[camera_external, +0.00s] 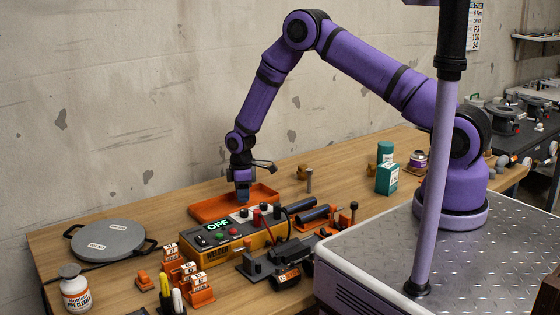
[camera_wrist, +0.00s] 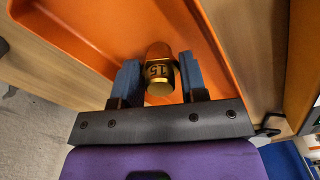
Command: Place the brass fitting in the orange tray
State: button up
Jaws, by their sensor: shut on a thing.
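The brass fitting (camera_wrist: 159,72) is a gold-coloured piece with dark marking on its side, seen between the blue fingers in the wrist view. My gripper (camera_wrist: 159,78) is shut on it. The orange tray (camera_wrist: 90,45) lies beneath the fitting and fills much of the wrist view. In the external view the orange tray (camera_external: 207,212) sits on the wooden bench behind the welder box, and my gripper (camera_external: 243,199) points down over its right part. The fitting is hidden there. I cannot tell whether the fitting touches the tray floor.
The welder box (camera_external: 225,240) with its lit OFF display stands right in front of the tray. A grey round plate (camera_external: 108,240) lies to the left. The bench behind the tray is clear.

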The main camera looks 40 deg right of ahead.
jog(key=o, duration=1)
jog(key=shift+c, duration=0.2)
jog(key=s+d+r+m+t, duration=0.1)
jog(key=s+d+r, duration=0.15)
jog(key=r, duration=1.15)
jog(key=s+d+r+m, duration=0.2)
jog(key=d+r, duration=0.1)
jog(key=r, duration=1.2)
jog(key=s+d+r+m+t, duration=0.25)
jog(key=s+d+r, duration=0.35)
jog(key=s+r, duration=0.55)
jog(key=s+d+r+m, duration=0.2)
jog(key=s, duration=0.6)
jog(key=s+d+r+m+t, duration=0.1)
jog(key=s+d+r+m, duration=0.1)
jog(key=s, duration=0.7)
jog(key=s+d+r+m, duration=0.3)
jog(key=s+d+r, duration=0.1)
jog(key=s, duration=0.5)
jog(key=shift+d+r+t, duration=0.2)
jog(key=shift+t, duration=0.15)
